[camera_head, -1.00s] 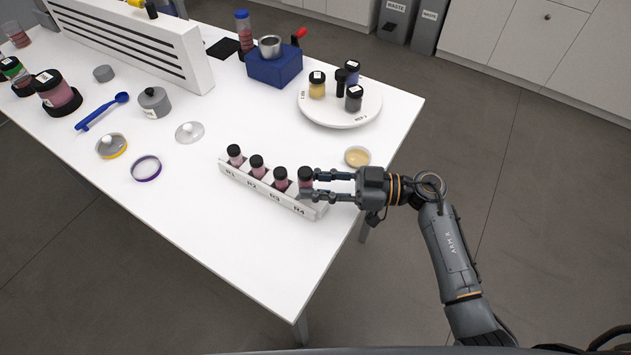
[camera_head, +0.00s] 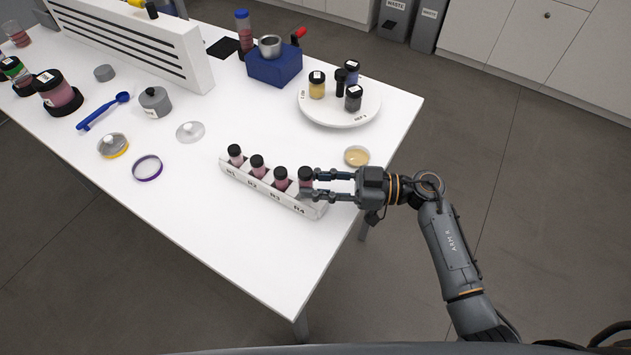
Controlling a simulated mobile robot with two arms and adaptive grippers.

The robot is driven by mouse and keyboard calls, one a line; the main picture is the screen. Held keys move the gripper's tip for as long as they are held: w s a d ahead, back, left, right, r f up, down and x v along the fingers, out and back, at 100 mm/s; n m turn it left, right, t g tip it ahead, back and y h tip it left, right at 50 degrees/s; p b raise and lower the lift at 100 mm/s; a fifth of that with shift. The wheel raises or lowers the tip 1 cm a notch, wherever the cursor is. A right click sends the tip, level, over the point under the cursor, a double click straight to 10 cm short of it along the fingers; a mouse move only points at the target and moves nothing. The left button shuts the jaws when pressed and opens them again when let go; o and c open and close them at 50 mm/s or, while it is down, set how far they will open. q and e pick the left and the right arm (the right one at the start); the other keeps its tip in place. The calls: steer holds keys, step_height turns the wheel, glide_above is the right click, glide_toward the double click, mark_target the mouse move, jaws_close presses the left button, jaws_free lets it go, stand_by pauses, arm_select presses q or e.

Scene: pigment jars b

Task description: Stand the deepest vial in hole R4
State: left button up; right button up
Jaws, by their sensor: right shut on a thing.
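A white rack (camera_head: 248,185) with holes marked R1 to R4 stands near the table's right front part. Vials with black caps and pinkish-red contents stand at R1 (camera_head: 235,155), R2 (camera_head: 257,167) and R3 (camera_head: 281,179). My right gripper (camera_head: 312,184) comes from the right and is shut on the vial at R4 (camera_head: 305,175). That vial is upright at the R4 end; its lower part is hidden by the fingers and rack, so I cannot tell how deep it sits. My left gripper is not in view.
A shallow dish (camera_head: 357,156) of tan powder lies close behind my right gripper. A round white turntable (camera_head: 340,113) carries several jars. A blue block (camera_head: 273,66) holds a metal cup. Loose lids and a blue scoop (camera_head: 103,112) lie left. The table front is clear.

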steer(key=shift+r+p, duration=0.1)
steer(key=shift+p, duration=0.35)
steer(key=shift+f+b, duration=0.95)
steer(key=shift+f, duration=0.95)
steer(key=o, duration=1.1)
steer(key=shift+f, duration=0.1)
steer(key=shift+s, duration=0.1)
steer(key=shift+f, duration=0.1)
steer(key=shift+s+d+f, duration=0.1)
steer(key=shift+d, duration=0.4)
steer(key=d, duration=0.7)
steer(key=s+d+r, duration=0.1)
steer(key=d, duration=0.2)
steer(key=shift+d, duration=0.4)
